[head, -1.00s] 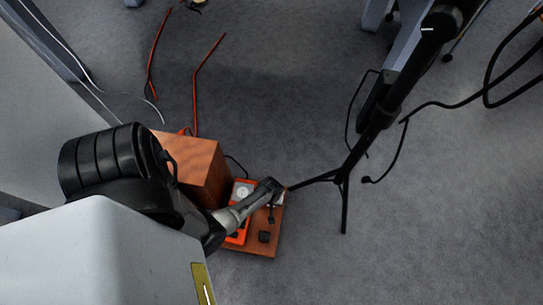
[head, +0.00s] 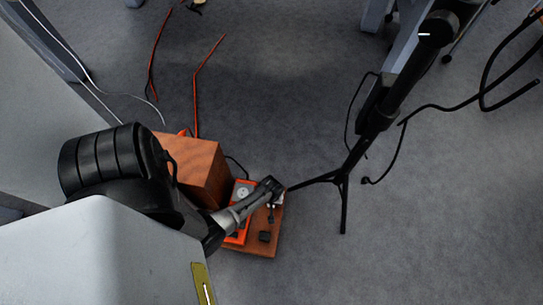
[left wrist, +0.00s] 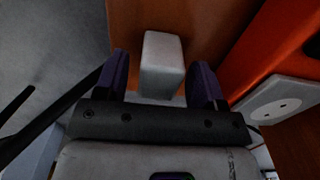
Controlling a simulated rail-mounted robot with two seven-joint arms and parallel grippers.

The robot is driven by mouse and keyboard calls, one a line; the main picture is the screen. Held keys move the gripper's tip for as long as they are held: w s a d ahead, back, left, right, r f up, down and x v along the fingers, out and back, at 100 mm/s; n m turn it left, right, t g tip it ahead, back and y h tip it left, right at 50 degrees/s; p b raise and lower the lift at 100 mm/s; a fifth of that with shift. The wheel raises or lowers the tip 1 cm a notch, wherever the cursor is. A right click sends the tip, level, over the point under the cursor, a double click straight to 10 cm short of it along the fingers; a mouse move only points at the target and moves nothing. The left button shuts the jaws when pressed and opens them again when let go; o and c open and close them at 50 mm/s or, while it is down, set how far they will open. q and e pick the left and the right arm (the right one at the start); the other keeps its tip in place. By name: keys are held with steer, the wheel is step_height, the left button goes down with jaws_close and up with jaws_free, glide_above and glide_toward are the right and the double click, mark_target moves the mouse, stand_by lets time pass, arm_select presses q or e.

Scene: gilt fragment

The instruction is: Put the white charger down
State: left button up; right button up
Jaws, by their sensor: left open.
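The white charger (left wrist: 162,62) is a small pale block on the wooden board in the left wrist view. It sits between the two dark fingers of my left gripper (left wrist: 160,72), with a visible gap on each side. The gripper is open. In the head view my left gripper (head: 271,188) is over the far right part of the wooden board (head: 262,249) and hides most of the charger there. I cannot tell whether the charger rests flat on the board. My right gripper is not in view.
An orange device (head: 242,190) with a white round-holed socket plate (left wrist: 278,100) stands on the board beside the gripper. A wooden box (head: 190,165) is to its left. A black stand (head: 345,190) is close on the right. Grey carpet is clear below right.

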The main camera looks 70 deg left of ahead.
arm_select(q)
step_height(320, 180, up, 10)
steer(key=p, duration=0.6)
steer(key=shift+p, duration=0.35)
steer(key=shift+r+p, duration=0.4)
steer(key=shift+r, duration=0.25)
